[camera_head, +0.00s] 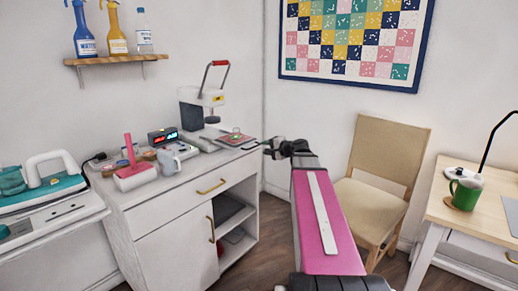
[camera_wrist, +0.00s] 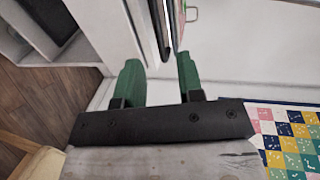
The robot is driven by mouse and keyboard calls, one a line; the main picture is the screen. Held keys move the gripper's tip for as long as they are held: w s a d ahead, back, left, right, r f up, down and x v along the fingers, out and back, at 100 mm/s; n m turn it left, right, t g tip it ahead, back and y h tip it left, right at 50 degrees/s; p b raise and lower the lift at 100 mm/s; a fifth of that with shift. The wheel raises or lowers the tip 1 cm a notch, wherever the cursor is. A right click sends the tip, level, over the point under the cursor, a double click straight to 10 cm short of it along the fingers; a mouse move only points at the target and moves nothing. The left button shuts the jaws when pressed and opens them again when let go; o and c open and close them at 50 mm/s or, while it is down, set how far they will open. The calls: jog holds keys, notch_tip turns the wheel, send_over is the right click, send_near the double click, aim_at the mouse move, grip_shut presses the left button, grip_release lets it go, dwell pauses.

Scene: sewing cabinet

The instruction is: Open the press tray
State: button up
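The heat press (camera_head: 203,98), with a red-gripped lever, stands at the back right of the white cabinet top. My gripper (camera_head: 268,147) is just right of the tray, off the cabinet's edge. In the wrist view my gripper (camera_wrist: 160,82) has its two green fingers apart with nothing between them. A dark slab edge (camera_wrist: 160,28), seemingly the tray side, lies ahead of the fingertips, beside a small thin loop (camera_wrist: 191,13). I cannot tell any contact.
A pink-handled tool (camera_head: 133,165), a grey mug (camera_head: 168,162) and a digital display box (camera_head: 163,136) share the cabinet top. A wooden chair (camera_head: 382,165) and a desk with a green mug (camera_head: 466,192) stand right. The cabinet's lower right has open shelves (camera_head: 232,210).

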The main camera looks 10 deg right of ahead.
jog(key=shift+v, duration=1.1)
jog(key=shift+f, duration=0.1)
jog(key=s+a+f+n+g+h, duration=0.3)
jog(key=s+f, duration=0.4)
jog(key=f, duration=0.3)
jog(key=s+a+f+n+g+h, duration=0.3)
jog(key=s+a+f+n+g, duration=0.1)
jog(key=f, duration=0.6)
jog(key=s+a+f+n+g+h, duration=0.3)
jog(key=s+a+f+g, duration=0.2)
jog(key=s+f, duration=0.4)
notch_tip(320, 180, down, 2)
jog(key=shift+s+f+n+g, duration=0.1)
jog(key=shift+s+n+g, duration=0.2)
jog(key=shift+n, duration=0.1)
